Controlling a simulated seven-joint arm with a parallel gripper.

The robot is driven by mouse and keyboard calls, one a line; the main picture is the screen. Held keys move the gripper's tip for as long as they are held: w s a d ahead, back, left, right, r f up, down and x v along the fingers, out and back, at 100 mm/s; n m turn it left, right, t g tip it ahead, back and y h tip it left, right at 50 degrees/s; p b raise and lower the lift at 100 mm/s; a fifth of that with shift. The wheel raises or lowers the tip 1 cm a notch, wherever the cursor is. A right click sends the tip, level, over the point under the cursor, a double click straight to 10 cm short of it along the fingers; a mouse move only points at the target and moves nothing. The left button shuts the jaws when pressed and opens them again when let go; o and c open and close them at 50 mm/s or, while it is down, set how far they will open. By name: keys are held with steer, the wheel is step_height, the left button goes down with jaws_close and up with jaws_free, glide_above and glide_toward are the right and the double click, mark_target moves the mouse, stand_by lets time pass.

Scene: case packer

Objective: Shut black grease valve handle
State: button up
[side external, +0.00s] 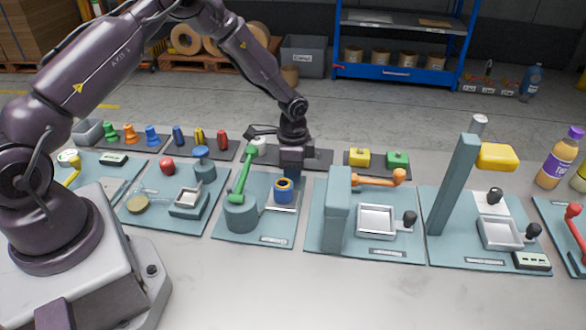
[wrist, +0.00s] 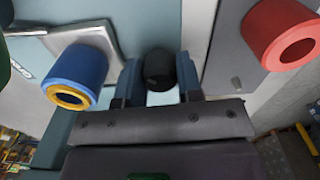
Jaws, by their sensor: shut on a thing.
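A round black handle knob (wrist: 160,68) shows in the wrist view between the two fingers of my gripper (wrist: 159,80). The fingers are shut on it from both sides. In the side view my gripper (side external: 291,172) points down at the back of the teal plate (side external: 262,240) that bears the green lever. The black knob is hidden there behind the gripper and nearby parts. I cannot tell from these views how far the handle is turned.
A blue cylinder with a yellow ring (side external: 283,190) stands just in front of my gripper; it also shows in the wrist view (wrist: 75,78). A green lever (side external: 243,175) stands close left. A red hollow cylinder (wrist: 285,35) is at the wrist view's right. An orange-handled station (side external: 337,205) stands right.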

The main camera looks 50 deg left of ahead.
steer(key=shift+n, duration=0.3)
steer(key=o, duration=0.6)
steer(key=shift+o, duration=0.2)
steer(key=shift+r, duration=0.1)
step_height(320, 180, up, 13)
steer(key=shift+d, duration=0.1)
